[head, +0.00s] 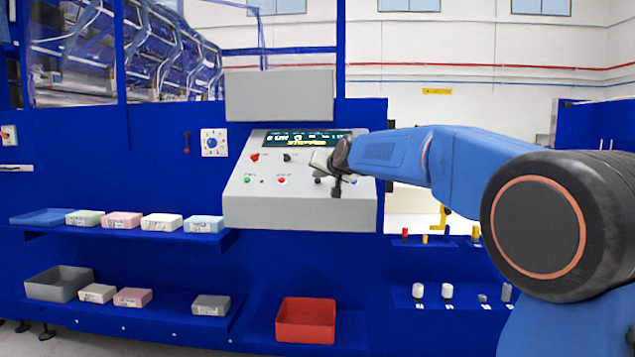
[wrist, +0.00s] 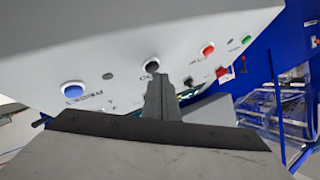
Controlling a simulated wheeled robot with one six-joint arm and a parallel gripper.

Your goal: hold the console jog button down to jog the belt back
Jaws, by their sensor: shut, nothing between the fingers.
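The grey sloped console (head: 300,211) stands in front of the blue wall, with a lit screen along its top. My gripper (head: 337,186) is at the right part of its panel and is shut and empty. In the wrist view, the closed fingertips (wrist: 161,80) point at a black button (wrist: 152,66), right at its lower edge. I cannot tell whether they touch it or whether it is pressed. A blue button (wrist: 73,90) marked RESET, a red button (wrist: 208,48) and a green button (wrist: 247,40) are clear of the fingers.
A red switch (head: 255,157) and a black knob (head: 287,158) sit higher on the panel. Small pegs stand on shelves at right, below my arm.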

